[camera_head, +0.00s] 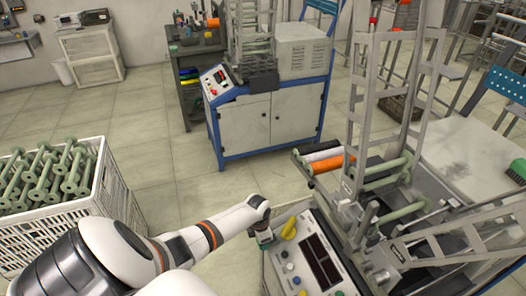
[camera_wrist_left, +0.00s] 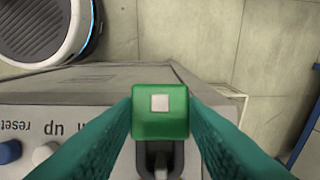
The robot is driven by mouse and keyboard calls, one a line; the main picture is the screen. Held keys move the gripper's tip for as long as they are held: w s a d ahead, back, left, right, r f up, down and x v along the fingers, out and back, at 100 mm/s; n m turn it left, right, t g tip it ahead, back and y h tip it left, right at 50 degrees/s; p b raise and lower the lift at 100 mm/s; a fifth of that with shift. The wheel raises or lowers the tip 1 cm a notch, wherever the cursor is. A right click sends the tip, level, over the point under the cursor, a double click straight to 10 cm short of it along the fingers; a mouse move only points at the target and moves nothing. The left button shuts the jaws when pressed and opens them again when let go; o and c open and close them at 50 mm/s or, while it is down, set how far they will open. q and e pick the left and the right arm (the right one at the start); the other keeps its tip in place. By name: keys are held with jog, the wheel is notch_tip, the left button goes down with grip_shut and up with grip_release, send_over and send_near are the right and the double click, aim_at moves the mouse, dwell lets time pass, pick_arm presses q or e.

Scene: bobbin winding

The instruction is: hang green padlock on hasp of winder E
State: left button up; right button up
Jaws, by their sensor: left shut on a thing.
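The green padlock (camera_wrist_left: 160,118) is between the teal fingers of my left gripper (camera_wrist_left: 160,125) in the left wrist view, with a pale square on its face. A dark metal loop shows just below its body, at the panel's edge; I cannot tell whether it is the shackle or the hasp, or whether they touch. In the head view my left gripper (camera_head: 264,238) is at the upper left corner of a winder's control panel (camera_head: 318,262), beside a yellow knob (camera_head: 289,229). The fingers hide most of the padlock there. I cannot read which winder this is. My right gripper is out of view.
The panel has several knobs and a dark display. Orange, black and white spools (camera_head: 325,158) and a tall metal frame stand behind it. A white crate of green bobbins (camera_head: 70,210) is at left. A blue-framed winder cabinet (camera_head: 270,125) stands further back, with clear floor between.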

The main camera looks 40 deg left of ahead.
pick_arm(q)
jog(key=o, duration=1.2)
jog(key=shift+s+a+f, duration=0.1)
jog(key=shift+s, duration=0.05)
jog(key=shift+o, duration=0.2)
jog(key=shift+r, duration=0.55)
notch_tip(320, 180, up, 11)
jog(key=p, duration=0.2)
jog(key=shift+s+a, duration=0.25)
jog(key=shift+s, duration=0.2)
